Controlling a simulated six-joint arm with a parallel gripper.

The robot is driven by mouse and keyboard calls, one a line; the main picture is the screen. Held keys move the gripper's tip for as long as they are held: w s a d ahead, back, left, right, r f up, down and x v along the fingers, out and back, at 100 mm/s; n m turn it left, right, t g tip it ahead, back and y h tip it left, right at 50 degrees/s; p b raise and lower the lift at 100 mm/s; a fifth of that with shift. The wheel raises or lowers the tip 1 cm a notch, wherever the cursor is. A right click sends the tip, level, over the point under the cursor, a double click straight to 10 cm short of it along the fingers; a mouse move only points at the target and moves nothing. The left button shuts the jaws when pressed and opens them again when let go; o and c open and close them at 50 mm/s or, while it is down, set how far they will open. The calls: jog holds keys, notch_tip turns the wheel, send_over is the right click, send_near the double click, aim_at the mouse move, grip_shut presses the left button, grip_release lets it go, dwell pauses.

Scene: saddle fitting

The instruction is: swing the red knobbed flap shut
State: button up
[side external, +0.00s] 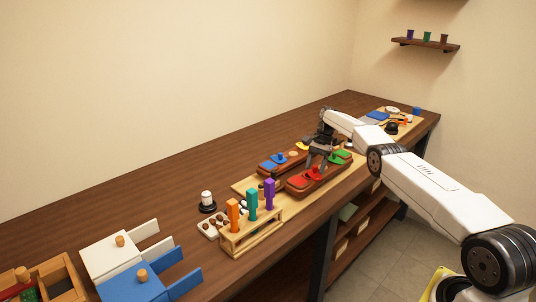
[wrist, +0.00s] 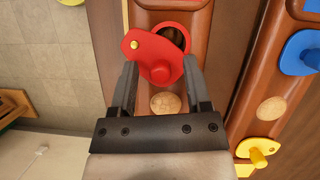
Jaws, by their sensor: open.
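The red knobbed flap (wrist: 153,50) lies on a brown wooden block (wrist: 225,20) in the wrist view, turned about a brass pin at its upper left. Its red knob (wrist: 161,72) is toward the lower right. A round red-rimmed hole (wrist: 174,37) shows partly uncovered beside the flap, at its upper right. My gripper (wrist: 160,75) is open, with one finger on each side of the knob; contact cannot be told. In the side external view my gripper (side external: 318,160) is over the front block, near the red flap (side external: 299,181).
A second block to the right in the wrist view carries a blue flap (wrist: 300,48) and a yellow flap (wrist: 257,150). A pale wooden disc (wrist: 166,103) sits below the red flap. A rack with coloured handles (side external: 252,232) stands nearer the side camera.

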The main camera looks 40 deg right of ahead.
jog(key=shift+r, duration=0.2)
jog(key=shift+r, duration=1.45)
jog(key=s+a+r, duration=0.2)
jog(key=s+r, duration=0.3)
jog(key=s, duration=0.1)
jog(key=s+a+r, duration=0.3)
jog(key=s+r, duration=0.1)
jog(key=s, duration=0.2)
jog(key=shift+s+a+r, duration=0.3)
jog(key=shift+s+r, duration=0.05)
jog(key=shift+s, duration=0.05)
dwell(0.5)
jog(key=w+d+f+h, duration=0.1)
jog(key=w+f+h, duration=0.2)
jog(key=w, duration=0.3)
jog(key=w+d+f+t+h, duration=0.1)
jog(key=w+f+h, duration=0.1)
jog(key=w+h, duration=0.4)
jog(key=shift+w+f, duration=0.2)
jog(key=shift+f, duration=0.2)
